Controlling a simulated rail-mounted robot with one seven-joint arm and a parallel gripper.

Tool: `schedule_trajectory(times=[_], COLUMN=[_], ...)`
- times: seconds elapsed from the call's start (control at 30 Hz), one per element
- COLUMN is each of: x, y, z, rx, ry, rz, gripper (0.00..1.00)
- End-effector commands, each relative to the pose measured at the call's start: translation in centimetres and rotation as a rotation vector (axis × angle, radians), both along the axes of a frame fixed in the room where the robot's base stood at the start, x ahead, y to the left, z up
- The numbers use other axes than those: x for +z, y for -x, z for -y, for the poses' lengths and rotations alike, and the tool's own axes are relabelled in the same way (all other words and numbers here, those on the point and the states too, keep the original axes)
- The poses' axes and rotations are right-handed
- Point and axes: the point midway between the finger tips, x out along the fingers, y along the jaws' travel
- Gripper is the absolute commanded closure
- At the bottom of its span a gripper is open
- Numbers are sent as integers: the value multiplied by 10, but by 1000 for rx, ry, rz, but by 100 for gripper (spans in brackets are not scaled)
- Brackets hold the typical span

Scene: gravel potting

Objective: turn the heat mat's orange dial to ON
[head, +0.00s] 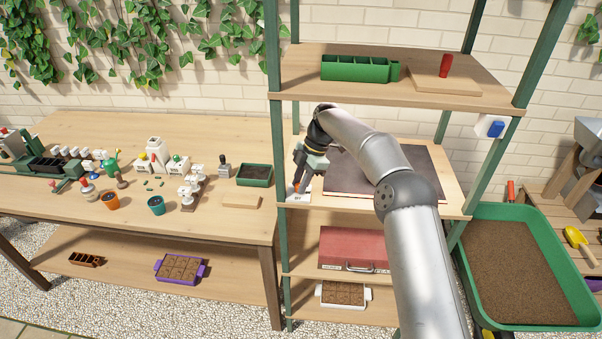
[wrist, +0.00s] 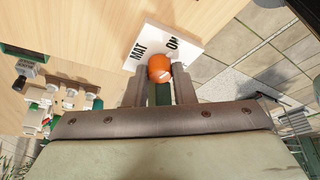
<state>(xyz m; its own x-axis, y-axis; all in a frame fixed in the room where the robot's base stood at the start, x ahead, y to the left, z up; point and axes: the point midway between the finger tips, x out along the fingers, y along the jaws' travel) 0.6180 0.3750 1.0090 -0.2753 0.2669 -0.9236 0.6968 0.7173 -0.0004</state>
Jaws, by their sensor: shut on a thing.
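The orange dial (wrist: 159,66) sits on a white control plate (wrist: 185,42) lettered MAT and ON in the wrist view. A pale mark shows on the dial's face; which word it points to I cannot tell. My gripper (wrist: 161,78) is shut on the dial, one finger on each side. In the head view my gripper (head: 300,182) reaches down to the white plate (head: 298,197) at the left end of the middle shelf. The dark heat mat (head: 421,168) lies on that shelf to the right, partly hidden behind my arm.
Green shelf posts (head: 281,150) stand close to the left of my gripper. The upper shelf (head: 400,93) holds a green tray (head: 355,68) and a board. A red case (head: 350,249) lies on the shelf below. The bench (head: 110,215) at left carries pots and tools.

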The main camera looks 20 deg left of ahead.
Motion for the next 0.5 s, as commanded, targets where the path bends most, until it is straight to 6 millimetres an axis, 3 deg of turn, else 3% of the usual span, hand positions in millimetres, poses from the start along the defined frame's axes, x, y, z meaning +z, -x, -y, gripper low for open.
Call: schedule_trajectory(times=[0.5], x=[1], y=[-1], z=[-1], rx=[200], ry=[0], rz=[3], gripper=[100])
